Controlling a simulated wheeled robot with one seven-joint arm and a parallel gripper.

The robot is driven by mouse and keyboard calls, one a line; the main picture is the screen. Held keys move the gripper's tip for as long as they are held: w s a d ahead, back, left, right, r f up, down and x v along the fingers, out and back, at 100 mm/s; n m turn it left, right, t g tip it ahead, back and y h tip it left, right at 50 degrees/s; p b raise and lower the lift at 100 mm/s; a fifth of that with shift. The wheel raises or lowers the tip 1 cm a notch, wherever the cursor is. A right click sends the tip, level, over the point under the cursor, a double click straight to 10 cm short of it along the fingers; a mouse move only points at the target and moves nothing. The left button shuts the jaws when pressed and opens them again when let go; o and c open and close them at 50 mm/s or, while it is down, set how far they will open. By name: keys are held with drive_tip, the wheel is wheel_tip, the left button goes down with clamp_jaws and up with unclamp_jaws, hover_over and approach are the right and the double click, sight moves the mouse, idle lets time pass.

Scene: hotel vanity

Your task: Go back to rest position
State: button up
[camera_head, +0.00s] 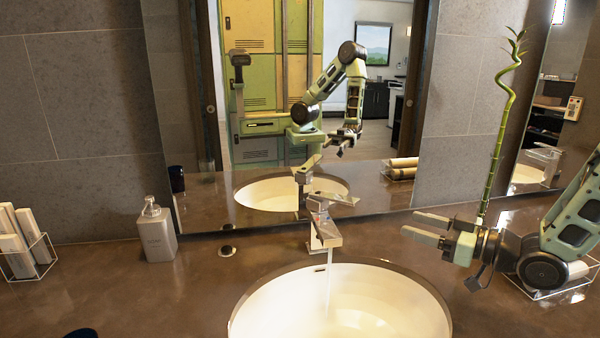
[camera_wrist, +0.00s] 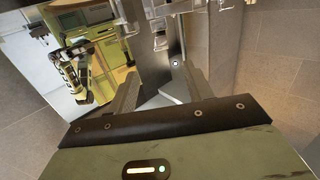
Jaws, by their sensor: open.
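My gripper (camera_head: 424,226) is at the right of the head view, above the counter and to the right of the faucet. Its two fingers point left, are spread apart and hold nothing. In the wrist view my gripper (camera_wrist: 160,90) shows its two fingers apart, with the mirror and the metal faucet beyond them. The faucet (camera_head: 325,232) stands behind the round white sink (camera_head: 262,315), and a stream of water falls from it into the sink. My gripper is apart from the faucet.
A soap dispenser (camera_head: 157,232) and a wire holder with white items (camera_head: 25,250) stand on the left of the brown counter (camera_head: 140,290). A bamboo stalk (camera_head: 497,135) rises behind my gripper at the right. The mirror (camera_head: 290,215) covers the back wall and reflects my arm.

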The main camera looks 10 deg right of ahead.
drive_tip(key=s+a+f+g+h, duration=0.1)
drive_tip(key=a+f+g+h, duration=0.15)
drive_tip(key=a+h, duration=0.2)
drive_tip(key=s+a+f+g+h, duration=0.1)
drive_tip(key=s+a+g+h, duration=0.15)
drive_tip(key=a, duration=0.35)
drive_tip(key=s+a+r+g+h, duration=0.1)
drive_tip(key=s+a+g+h, duration=0.1)
drive_tip(key=s, duration=1)
drive_tip(key=s+a+r+m+g+h, duration=0.1)
drive_tip(key=s+g, duration=0.4)
drive_tip(key=s, duration=0.7)
drive_tip(key=a+h, duration=0.1)
drive_tip(key=a, duration=0.1)
drive_tip(key=shift+a+r+h, duration=0.3)
drive_tip(key=shift+a+h, duration=0.1)
